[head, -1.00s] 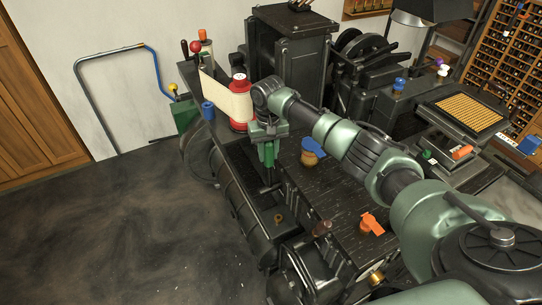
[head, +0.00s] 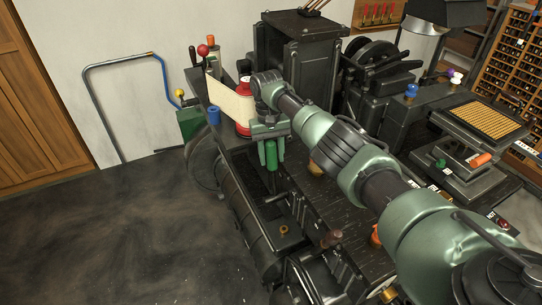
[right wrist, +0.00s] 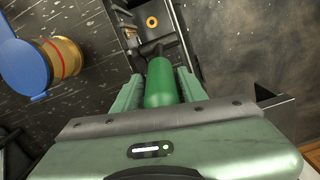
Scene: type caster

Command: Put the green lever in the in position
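The green lever (head: 271,154) has a rounded green handle and stands roughly upright on the dark machine (head: 238,205), over its front channel. My right gripper (head: 269,148) reaches down on it from above, with one finger on each side of the handle. In the right wrist view the green lever (right wrist: 160,83) fills the space between the fingers of my right gripper (right wrist: 160,90), and both fingers look to be against it. The lower end of the lever is partly hidden there by the handle. My left gripper is not in view.
A red spool (head: 244,122) with a cream paper strip (head: 228,97) stands just behind the gripper. A blue-topped brass knob (right wrist: 66,57) is beside the lever. An orange handle (head: 376,235) lies under my forearm. Open floor (head: 110,230) is at the left.

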